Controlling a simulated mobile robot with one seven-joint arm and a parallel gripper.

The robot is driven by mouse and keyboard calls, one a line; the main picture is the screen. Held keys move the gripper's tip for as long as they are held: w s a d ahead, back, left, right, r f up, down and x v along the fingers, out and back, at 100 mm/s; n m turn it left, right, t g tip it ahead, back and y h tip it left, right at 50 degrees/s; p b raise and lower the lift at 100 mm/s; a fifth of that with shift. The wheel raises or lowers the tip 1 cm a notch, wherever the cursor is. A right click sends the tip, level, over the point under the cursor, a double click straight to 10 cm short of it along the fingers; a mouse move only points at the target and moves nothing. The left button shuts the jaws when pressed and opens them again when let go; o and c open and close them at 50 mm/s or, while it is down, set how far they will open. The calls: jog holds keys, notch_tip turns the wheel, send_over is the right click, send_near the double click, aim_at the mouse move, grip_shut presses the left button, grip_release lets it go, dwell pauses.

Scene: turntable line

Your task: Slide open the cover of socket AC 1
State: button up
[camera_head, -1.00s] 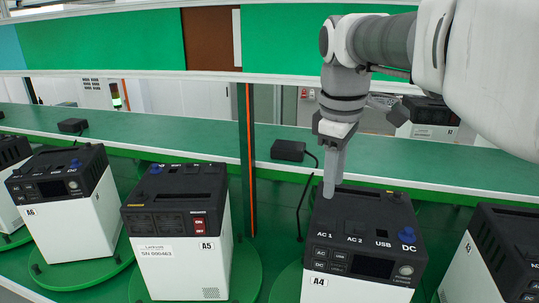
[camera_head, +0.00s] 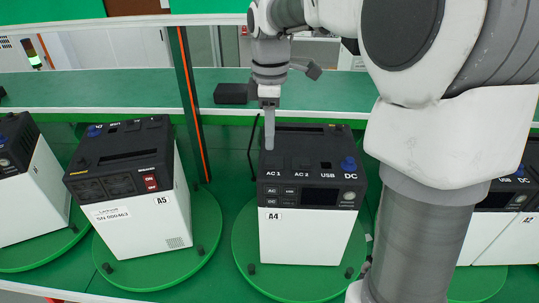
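The box marked A4 (camera_head: 301,233), white below and black on top, stands on a green turntable in the middle. On its top, the socket cover of AC 1 (camera_head: 273,161) lies at the left of a row with AC 2 (camera_head: 301,162), USB (camera_head: 326,166) and a blue DC knob (camera_head: 348,165). My gripper (camera_head: 269,147) points straight down over the AC 1 area. Its fingertips are at or just above the top near AC 1 and partly cover it. The fingers look pressed together as one narrow bar. I cannot tell whether they touch the cover.
The box A5 (camera_head: 150,223) stands left on its own turntable (camera_head: 205,232). More boxes stand at far left and right. A dark post (camera_head: 188,100) rises behind, between A5 and A4. A black adapter (camera_head: 231,94) lies on the green shelf (camera_head: 135,90).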

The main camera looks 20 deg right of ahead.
aim_at(270, 162)
notch_tip(270, 162, down, 7)
jog(key=shift+r, duration=0.1)
dwell(0.3)
grip_shut()
dwell(1.3)
